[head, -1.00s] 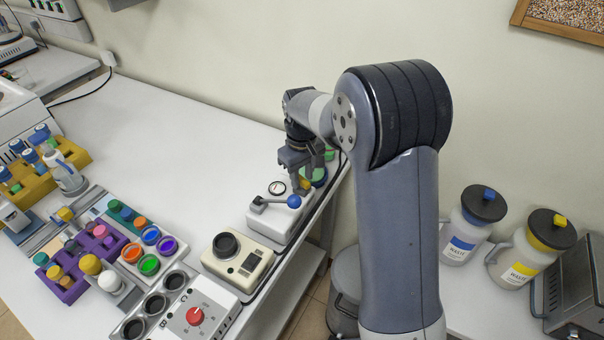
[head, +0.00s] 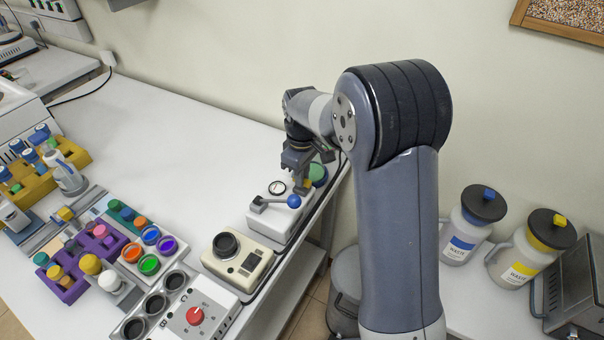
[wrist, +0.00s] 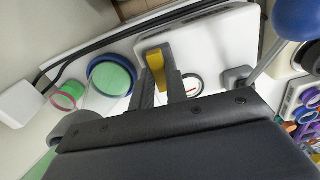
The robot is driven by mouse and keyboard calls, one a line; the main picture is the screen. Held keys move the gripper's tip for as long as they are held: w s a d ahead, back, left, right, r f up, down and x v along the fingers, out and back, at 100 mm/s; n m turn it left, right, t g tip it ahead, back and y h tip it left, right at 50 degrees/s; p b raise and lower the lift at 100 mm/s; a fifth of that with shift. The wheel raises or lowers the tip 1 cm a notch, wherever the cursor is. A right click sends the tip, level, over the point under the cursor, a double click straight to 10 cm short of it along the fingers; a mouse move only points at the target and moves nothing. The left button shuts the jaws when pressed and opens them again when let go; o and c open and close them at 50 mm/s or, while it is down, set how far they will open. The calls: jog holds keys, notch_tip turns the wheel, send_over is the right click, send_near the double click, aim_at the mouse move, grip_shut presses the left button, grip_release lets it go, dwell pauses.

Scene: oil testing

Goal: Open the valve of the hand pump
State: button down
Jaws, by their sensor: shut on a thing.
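The hand pump (head: 270,222) is a white box at the table's right edge in the head view, with a round gauge (head: 277,187) and a lever ending in a blue ball (head: 294,201). My gripper (head: 301,187) is at its back right corner, shut on the yellow valve (head: 308,184). In the wrist view the yellow valve (wrist: 163,70) sits between the two fingers of my gripper (wrist: 161,82), above the white pump body (wrist: 222,42). The fingers partly hide the valve, and its exact angle is hard to tell.
A green-topped container (head: 318,174) stands close behind the pump. A beige device with a black knob (head: 226,244) stands in front of it. The blue ball lever (wrist: 297,15) is close by on the right in the wrist view. The table's back is clear.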

jog(key=shift+n, duration=0.3)
jog(key=c, duration=1.4)
grip_release()
jog(key=shift+r, duration=0.1)
notch_tip(320, 180, up, 11)
jog(key=shift+f+b, duration=0.2)
jog(key=shift+b, duration=0.2)
notch_tip(320, 180, down, 11)
jog(key=shift+p, duration=0.45)
jog(key=shift+r+m, duration=0.1)
jog(key=shift+m, duration=0.3)
